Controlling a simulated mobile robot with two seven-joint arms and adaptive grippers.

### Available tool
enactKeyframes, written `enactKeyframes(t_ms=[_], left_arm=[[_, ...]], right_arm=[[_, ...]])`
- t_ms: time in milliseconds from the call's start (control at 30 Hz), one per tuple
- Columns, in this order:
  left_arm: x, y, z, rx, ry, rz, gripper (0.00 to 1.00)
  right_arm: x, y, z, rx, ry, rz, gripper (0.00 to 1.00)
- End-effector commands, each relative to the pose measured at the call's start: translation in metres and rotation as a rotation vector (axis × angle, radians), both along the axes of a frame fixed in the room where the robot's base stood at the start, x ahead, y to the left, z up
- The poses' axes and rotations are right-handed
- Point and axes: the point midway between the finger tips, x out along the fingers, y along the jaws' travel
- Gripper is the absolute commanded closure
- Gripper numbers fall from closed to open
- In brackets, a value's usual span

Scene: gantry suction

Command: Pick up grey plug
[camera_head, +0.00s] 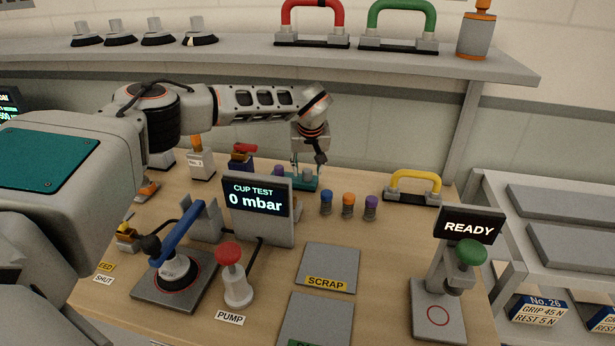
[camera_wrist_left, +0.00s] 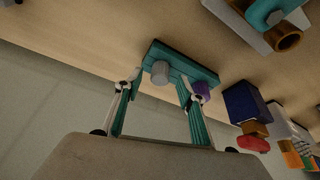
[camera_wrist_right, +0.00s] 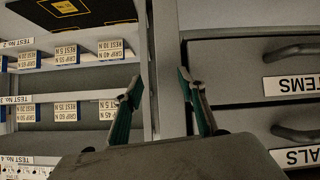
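The grey plug (camera_wrist_left: 160,72) stands in a teal holder (camera_wrist_left: 181,62) and sits between the fingers of my left gripper (camera_wrist_left: 160,82) in the left wrist view. In the head view the plug (camera_head: 308,174) and holder (camera_head: 301,184) are at the back of the bench, below my left gripper (camera_head: 308,166). My left gripper is open, and I see no finger touching the plug. A purple plug (camera_wrist_left: 202,90) is at the holder's other end, close by one finger. My right gripper (camera_wrist_right: 158,82) is open and empty, facing drawers and shelves.
A yellow handle (camera_head: 414,187) is farther right. The cup test display (camera_head: 258,205) stands in front. A dark blue block (camera_wrist_left: 245,103) is near the holder.

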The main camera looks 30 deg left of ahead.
Motion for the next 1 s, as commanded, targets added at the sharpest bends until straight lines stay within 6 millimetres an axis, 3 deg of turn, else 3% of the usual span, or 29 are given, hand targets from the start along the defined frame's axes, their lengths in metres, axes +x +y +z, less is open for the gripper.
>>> enactKeyframes(t_ms=[133, 400, 567, 1000], left_arm=[[0.0046, 0.0028, -0.0138, 0.000, 0.000, 0.001, 0.61], [0.0055, 0.0034, -0.0151, 0.001, -0.001, 0.000, 0.61], [0.0054, 0.0033, -0.0150, 0.000, -0.001, 0.001, 1.00], [0.0055, 0.0034, -0.0114, -0.001, -0.002, 0.001, 1.00]], right_arm=[[-0.0003, 0.0001, -0.0019, 0.000, 0.001, 0.000, 0.60], [-0.0004, -0.0001, -0.0018, 0.000, 0.001, 0.000, 0.60], [-0.0004, -0.0002, -0.0019, -0.001, 0.002, 0.000, 0.60], [0.0002, -0.0005, 0.0016, -0.001, 0.000, 0.000, 0.60]])
